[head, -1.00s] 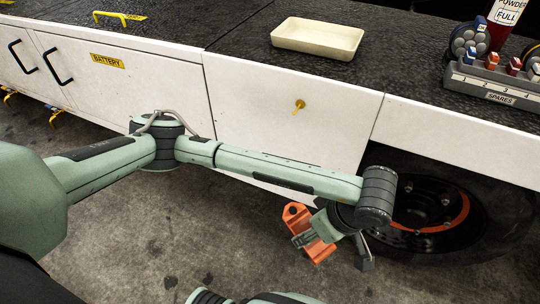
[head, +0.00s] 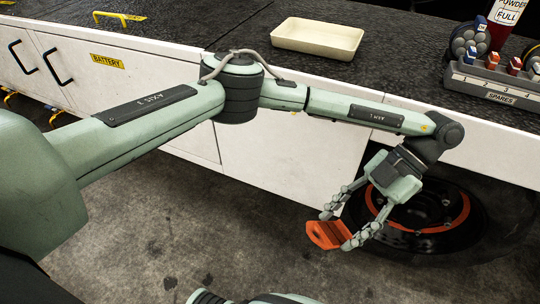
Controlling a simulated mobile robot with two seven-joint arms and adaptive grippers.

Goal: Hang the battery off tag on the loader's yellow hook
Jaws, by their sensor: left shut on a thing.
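My left gripper (head: 337,229) is shut on an orange-red tag (head: 325,236), held between the fingertips in front of the loader's white side, near the wheel. The tag is tilted and I cannot read any writing on it. The small yellow hook on the white front panel (head: 300,160) is hidden behind my left arm now. My right gripper is not in view; only a bit of my other arm shows at the bottom edge.
A dark wheel (head: 463,215) with an orange ring is right of the gripper. A cream tray (head: 317,37) and a grey spares rack (head: 490,88) stand on the loader's dark top. A yellow BATTERY label (head: 107,61) marks the left doors. Grey floor (head: 130,235) is clear.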

